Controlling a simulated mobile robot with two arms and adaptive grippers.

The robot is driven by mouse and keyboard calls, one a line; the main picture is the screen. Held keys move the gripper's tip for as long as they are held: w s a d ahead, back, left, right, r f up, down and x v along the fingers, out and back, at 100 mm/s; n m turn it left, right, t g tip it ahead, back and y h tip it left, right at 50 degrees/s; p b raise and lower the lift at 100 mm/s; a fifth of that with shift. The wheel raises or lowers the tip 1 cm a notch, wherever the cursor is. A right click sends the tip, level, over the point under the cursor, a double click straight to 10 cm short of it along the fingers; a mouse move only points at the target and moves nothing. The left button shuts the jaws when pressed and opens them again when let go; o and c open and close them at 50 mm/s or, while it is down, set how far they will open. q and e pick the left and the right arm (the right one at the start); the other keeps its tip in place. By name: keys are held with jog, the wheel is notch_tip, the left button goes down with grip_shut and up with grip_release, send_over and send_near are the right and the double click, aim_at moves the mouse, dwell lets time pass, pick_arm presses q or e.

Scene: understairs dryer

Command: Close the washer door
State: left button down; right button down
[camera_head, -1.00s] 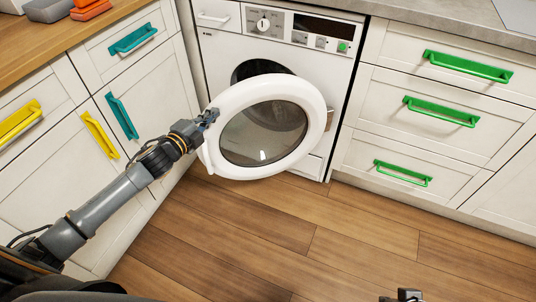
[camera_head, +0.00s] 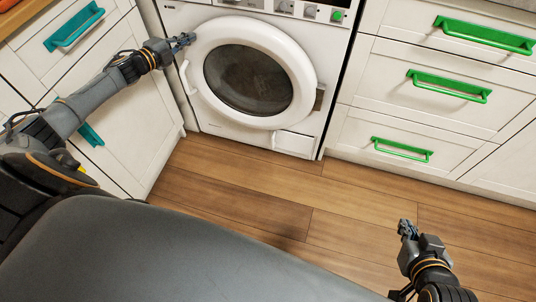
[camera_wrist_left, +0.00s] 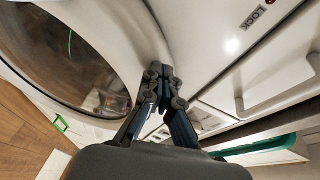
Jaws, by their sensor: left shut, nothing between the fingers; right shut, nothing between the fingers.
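The washer (camera_head: 230,142) stands ahead of me in the head view, and its round white door (camera_head: 301,65) with dark glass lies over the front opening. The door looks close to the washer front; I cannot tell whether it is flush or latched. A white handle (camera_head: 186,78) is on its left edge. My left gripper (camera_head: 184,42) is shut and empty at the door's upper left edge. The wrist view shows its fingers (camera_wrist_left: 166,82) beside the white door rim (camera_wrist_left: 110,35); contact is unclear. My right gripper (camera_head: 406,229) is shut and empty above the floor, away from the washer.
White cabinets with green-handled drawers (camera_head: 447,87) stand right of the washer. A cabinet with teal handles (camera_head: 75,27) stands at the left, close to my left arm. The wooden floor (camera_head: 250,185) before the washer is clear.

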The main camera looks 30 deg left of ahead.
pick_arm(q)
jog(key=shift+w+a+r, duration=0.25)
jog(key=shift+a+r, duration=0.1)
jog(key=shift+r, duration=0.1)
pick_arm(e)
jog(key=shift+w+r, duration=0.2)
jog(key=shift+r, duration=0.05)
pick_arm(q)
jog(key=shift+w+r, duration=0.1)
jog(key=shift+r, duration=0.05)
jog(key=shift+s+f, duration=0.35)
jog(key=shift+s, duration=0.05)
jog(key=f+v, duration=0.1)
jog(key=v, duration=0.6)
jog(key=shift+r, duration=0.45)
pick_arm(e)
jog(key=shift+w+f, duration=0.1)
jog(key=shift+w, duration=0.05)
pick_arm(q)
jog(key=shift+d, duration=0.1)
